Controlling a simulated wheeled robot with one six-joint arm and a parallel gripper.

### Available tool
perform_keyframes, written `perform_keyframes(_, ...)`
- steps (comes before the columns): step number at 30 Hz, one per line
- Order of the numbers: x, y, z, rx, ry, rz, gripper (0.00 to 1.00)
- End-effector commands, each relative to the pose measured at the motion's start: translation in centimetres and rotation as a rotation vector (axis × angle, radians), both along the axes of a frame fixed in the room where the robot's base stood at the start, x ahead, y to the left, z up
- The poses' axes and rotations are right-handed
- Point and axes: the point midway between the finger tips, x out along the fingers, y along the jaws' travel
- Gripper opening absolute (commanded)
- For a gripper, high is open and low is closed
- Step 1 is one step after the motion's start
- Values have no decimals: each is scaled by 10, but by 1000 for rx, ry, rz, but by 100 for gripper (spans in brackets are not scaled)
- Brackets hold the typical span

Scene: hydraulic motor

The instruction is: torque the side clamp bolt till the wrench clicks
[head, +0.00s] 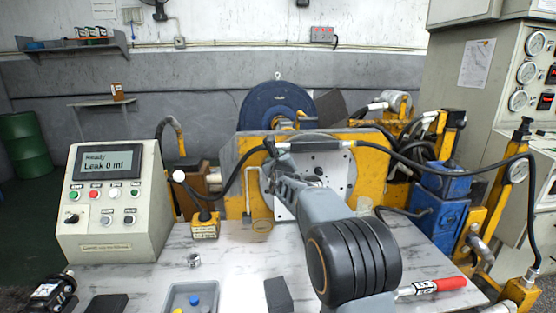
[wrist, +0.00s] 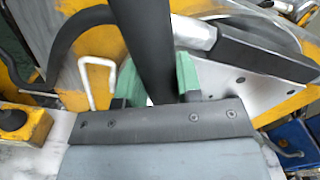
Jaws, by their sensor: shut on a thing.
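My gripper (wrist: 160,84) has green finger pads closed on a dark cylindrical bar (wrist: 157,40), which runs up out of the wrist view. I cannot tell what the bar belongs to. In the head view my gripper (head: 284,172) is in front of the motor's pale face plate (head: 332,172), and its fingers are hard to make out. A red-handled tool (head: 446,285), which looks like the wrench, lies at the table's right front, partly hidden by my arm. I cannot pick out the side clamp bolt in either view.
Black hoses with silver fittings (head: 315,146) cross close above my gripper. A control box (head: 112,203) reading "Leak 0 ml" stands left. A grey tray (head: 175,291) and a dark block (head: 278,295) are at the front. Blue blocks (head: 437,215) stand right. The table's left middle is mostly clear.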

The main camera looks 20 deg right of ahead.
Motion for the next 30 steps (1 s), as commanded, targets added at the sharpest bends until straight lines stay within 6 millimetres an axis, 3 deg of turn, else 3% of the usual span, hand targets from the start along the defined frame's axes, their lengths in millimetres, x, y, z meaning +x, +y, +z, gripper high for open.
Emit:
perform_keyframes(20, -16, 8, 4, 4, -9, 7, 0)
perform_keyframes(30, -41, 6, 1, 2, -8, -3, 0)
